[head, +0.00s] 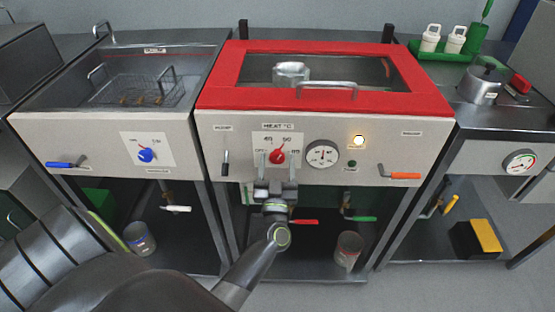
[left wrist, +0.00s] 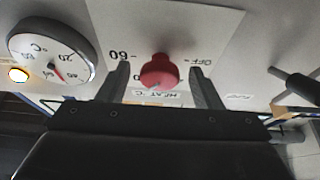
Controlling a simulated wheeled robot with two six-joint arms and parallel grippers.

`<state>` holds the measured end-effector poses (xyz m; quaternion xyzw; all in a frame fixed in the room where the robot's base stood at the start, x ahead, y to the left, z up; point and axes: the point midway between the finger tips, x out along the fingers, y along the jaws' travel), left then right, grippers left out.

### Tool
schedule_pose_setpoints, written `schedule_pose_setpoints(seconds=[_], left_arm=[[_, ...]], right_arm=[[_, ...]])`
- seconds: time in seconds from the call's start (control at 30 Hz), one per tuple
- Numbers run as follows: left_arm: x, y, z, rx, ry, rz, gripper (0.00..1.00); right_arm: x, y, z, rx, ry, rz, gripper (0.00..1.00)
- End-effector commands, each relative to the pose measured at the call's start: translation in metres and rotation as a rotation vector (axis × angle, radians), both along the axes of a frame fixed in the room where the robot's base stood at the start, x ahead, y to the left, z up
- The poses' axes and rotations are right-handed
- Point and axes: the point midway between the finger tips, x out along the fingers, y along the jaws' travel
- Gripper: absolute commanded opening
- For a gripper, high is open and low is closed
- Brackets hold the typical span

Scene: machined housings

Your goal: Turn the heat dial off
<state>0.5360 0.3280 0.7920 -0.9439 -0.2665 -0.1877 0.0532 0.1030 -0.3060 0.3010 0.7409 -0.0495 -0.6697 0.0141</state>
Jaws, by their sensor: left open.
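The red heat dial (head: 277,157) sits on a white scale plate on the front panel of the middle machine, below a HEAT °C label (head: 277,126). In the left wrist view the red dial (left wrist: 159,72) stands between the two fingers. My left gripper (head: 275,165) is in front of the panel with its fingers open. In the left wrist view the left gripper (left wrist: 160,80) has a finger on either side of the dial, with gaps visible. An OFF mark (left wrist: 195,62) shows beside the right finger. My right gripper is not in view.
A round temperature gauge (head: 322,153) and a lit lamp (head: 358,140) are right of the dial. A black lever (head: 225,163) is at its left and an orange handle (head: 405,176) far right. A blue dial (head: 146,155) is on the left machine.

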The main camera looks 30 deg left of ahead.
Motion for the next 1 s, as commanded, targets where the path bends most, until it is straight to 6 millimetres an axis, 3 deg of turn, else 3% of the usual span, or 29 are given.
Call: schedule_pose_setpoints(seconds=[0.13, 0.47, 1.0], left_arm=[[0.0, 0.0, -0.0001, 0.0, 0.0, 0.0, 0.56], [0.0002, 0.0, -0.0003, 0.0, 0.0, 0.0, 0.15], [0.0014, -0.0021, 0.0012, -0.16, -0.096, 0.0, 0.15]], right_arm=[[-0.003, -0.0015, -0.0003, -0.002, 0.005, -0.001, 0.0], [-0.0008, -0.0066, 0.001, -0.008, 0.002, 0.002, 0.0], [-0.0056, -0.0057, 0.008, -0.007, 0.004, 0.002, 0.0]])
